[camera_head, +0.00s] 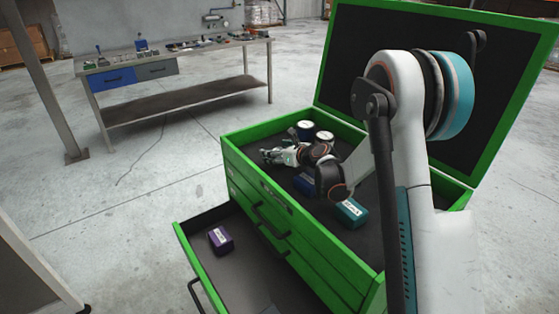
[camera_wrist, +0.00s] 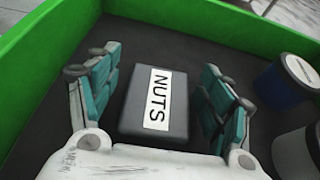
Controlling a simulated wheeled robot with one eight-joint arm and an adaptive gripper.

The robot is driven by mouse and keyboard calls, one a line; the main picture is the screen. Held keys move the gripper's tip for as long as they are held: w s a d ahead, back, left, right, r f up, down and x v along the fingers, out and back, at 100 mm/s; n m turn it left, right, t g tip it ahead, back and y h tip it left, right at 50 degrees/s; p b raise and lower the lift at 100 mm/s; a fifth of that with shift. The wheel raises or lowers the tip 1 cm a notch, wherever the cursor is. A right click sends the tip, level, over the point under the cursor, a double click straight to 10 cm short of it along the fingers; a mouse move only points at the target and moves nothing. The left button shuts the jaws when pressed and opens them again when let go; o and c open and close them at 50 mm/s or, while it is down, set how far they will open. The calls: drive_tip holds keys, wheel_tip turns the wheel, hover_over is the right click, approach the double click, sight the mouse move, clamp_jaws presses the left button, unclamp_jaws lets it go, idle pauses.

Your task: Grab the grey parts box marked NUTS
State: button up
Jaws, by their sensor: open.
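The grey parts box (camera_wrist: 137,102) with a white NUTS label lies on the dark floor of the green chest's top compartment. In the wrist view it sits between the two teal-padded fingers of my gripper (camera_wrist: 158,95), with a gap showing on each side. My gripper is open and does not visibly touch the box. In the head view my gripper (camera_head: 270,156) reaches toward the left side of the top compartment. The grey box cannot be made out clearly there.
The green tool chest (camera_head: 247,176) has its lid raised. Two white-lidded round containers (camera_head: 305,128) (camera_head: 324,137) stand beside my gripper. A blue box (camera_head: 306,183) and a teal box (camera_head: 351,212) lie nearer. A purple box (camera_head: 220,240) lies in the open lower drawer. A workbench (camera_head: 180,62) stands behind.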

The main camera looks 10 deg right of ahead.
drive_tip(key=c, duration=1.4)
drive_tip(key=shift+r, duration=0.15)
